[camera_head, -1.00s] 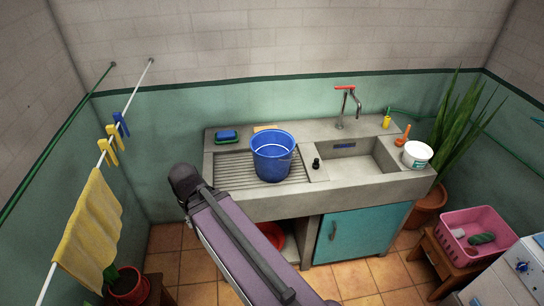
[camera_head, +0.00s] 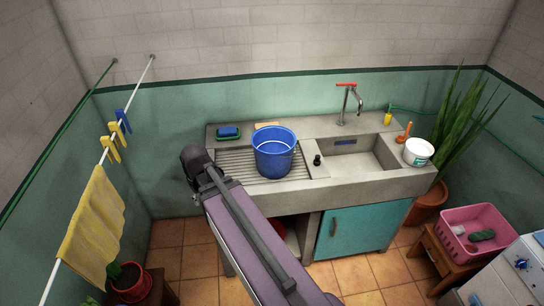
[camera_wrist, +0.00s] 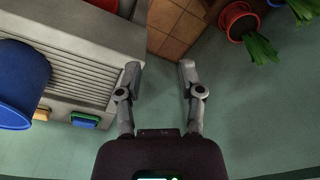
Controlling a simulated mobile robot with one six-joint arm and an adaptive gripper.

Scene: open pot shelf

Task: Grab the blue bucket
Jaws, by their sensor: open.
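The blue bucket (camera_head: 274,152) stands upright on the ribbed drainboard at the left of the concrete sink. In the wrist view the bucket (camera_wrist: 20,84) is at the left edge, partly cut off by the frame. My gripper (camera_wrist: 160,70) is open and empty, its two fingers spread apart. It is beside the left end of the sink counter, to one side of the bucket and not touching it. In the head view my arm covers part of the counter front, and the fingers are not clear there.
The concrete sink counter (camera_head: 365,181) has a red-handled tap (camera_head: 346,100) and a white tub (camera_head: 418,151). A blue-and-green sponge (camera_head: 228,132) lies behind the bucket's left. A yellow cloth (camera_head: 92,228) hangs at left. Potted plants stand at left and right.

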